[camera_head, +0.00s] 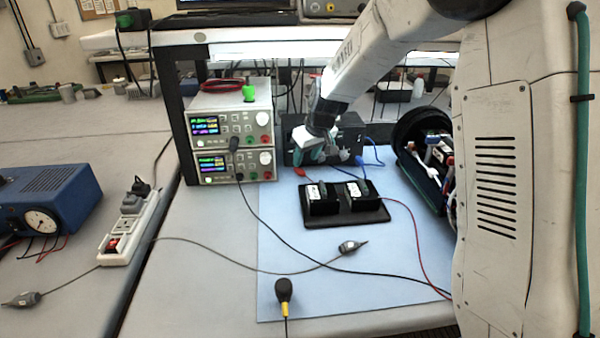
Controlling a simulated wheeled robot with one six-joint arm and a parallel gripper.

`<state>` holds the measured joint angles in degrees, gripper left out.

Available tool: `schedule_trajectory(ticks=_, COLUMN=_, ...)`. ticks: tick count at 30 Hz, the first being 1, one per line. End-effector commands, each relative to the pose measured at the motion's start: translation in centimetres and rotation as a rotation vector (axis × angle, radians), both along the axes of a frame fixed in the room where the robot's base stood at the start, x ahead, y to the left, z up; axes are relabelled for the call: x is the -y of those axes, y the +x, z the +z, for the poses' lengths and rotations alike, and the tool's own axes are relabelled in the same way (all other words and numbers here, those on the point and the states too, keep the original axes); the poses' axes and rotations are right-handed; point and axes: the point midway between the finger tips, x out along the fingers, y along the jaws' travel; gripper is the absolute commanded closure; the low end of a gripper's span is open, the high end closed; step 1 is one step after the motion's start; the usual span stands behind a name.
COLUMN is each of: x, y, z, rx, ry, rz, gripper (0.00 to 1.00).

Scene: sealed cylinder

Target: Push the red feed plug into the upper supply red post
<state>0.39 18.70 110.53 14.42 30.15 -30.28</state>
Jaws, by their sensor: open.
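The upper supply (225,125) stands on the lower supply (222,166) at the back left of the blue mat. The upper supply's red post (265,140) is tiny, at the lower right of its front panel. A small red piece (299,172), which looks like the red feed plug, lies near the black blocks, below my gripper; its exact shape is unclear. My gripper (311,156) is open, to the right of the supplies and in front of a black box. I see nothing clearly between its fingers, though they are small and partly hidden by the wrist.
A black tray (345,217) holds two black blocks. A dark open cylinder (420,165) stands at the right. Loose cables cross the blue mat (350,285), which has free room in front.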

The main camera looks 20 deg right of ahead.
Motion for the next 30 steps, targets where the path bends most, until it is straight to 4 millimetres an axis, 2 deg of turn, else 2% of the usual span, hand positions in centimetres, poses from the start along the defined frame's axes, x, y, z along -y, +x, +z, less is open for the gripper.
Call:
schedule_trajectory(ticks=12, x=-0.8, y=1.7, z=-4.6, rx=-0.002, ry=0.000, rz=0.001, gripper=0.54)
schedule_trajectory(ticks=23, x=-0.8, y=1.8, z=-4.8, rx=-0.001, ry=0.000, rz=0.000, gripper=0.54)
schedule_trajectory(ticks=25, x=-0.8, y=1.8, z=-4.8, rx=-0.001, ry=0.000, rz=0.000, gripper=0.68)
schedule_trajectory(ticks=28, x=-0.8, y=1.8, z=-4.8, rx=-0.001, ry=0.000, rz=0.000, gripper=0.96)
schedule_trajectory(ticks=30, x=-0.8, y=1.8, z=-4.8, rx=-0.001, ry=0.000, rz=0.000, gripper=1.00)
